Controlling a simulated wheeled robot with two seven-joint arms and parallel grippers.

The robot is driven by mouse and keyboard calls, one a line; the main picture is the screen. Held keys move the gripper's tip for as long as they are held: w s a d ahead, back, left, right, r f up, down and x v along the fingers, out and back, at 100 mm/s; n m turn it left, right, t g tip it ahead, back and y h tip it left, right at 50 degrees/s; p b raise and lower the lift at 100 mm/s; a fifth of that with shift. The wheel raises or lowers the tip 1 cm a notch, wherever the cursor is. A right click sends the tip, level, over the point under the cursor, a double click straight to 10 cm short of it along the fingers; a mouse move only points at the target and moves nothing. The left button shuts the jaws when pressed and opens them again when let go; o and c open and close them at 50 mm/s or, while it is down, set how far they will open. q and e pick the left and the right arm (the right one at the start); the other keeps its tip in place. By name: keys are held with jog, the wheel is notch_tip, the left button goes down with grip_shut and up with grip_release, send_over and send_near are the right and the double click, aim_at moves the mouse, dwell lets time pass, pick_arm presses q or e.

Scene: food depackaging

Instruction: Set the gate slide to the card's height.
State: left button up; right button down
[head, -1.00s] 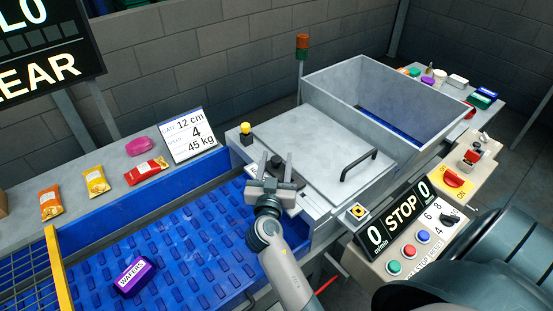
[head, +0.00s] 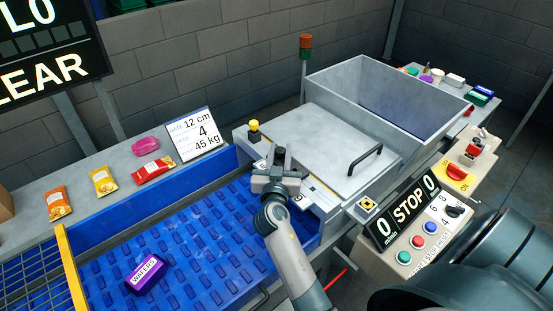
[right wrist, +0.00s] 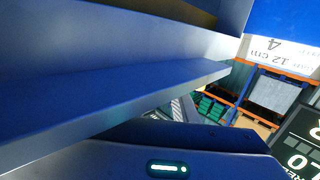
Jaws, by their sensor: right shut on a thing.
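The white card (head: 197,135) leans at the back of the belt and reads 12 cm, 4 and 45 kg. It also shows upside down in the right wrist view (right wrist: 285,52). My right gripper (head: 280,160) is at the machine's entry, above the end of the blue belt. It is shut on a small dark knob, which I take to be the gate slide's handle; the fingers hide most of it. A pale scale strip (head: 322,193) lies beside the gripper, its marks mostly too small or covered to read. My left gripper is not in view.
A grey lid with a black handle (head: 365,160) and an open hopper (head: 400,70) stand behind the gripper. A purple packet (head: 147,274) lies on the blue belt (head: 205,240). The control panel (head: 410,215) reads STOP and 0. Several food packets lie on the back ledge.

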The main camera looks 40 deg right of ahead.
jog(key=shift+w+a+f+b, duration=0.1)
jog(key=shift+w+b, duration=0.3)
jog(key=shift+w, duration=0.45)
jog(key=shift+w+b, duration=0.45)
jog(key=shift+b, duration=0.1)
jog(key=shift+r, duration=0.2)
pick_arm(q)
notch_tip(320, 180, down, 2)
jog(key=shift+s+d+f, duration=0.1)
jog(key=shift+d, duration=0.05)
pick_arm(e)
jog(key=c, duration=1.4)
grip_release()
jog(key=shift+w, duration=0.15)
jog(key=shift+w+f, duration=0.1)
jog(key=shift+w, duration=0.05)
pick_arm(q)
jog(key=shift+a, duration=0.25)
pick_arm(e)
jog(key=shift+s, duration=0.2)
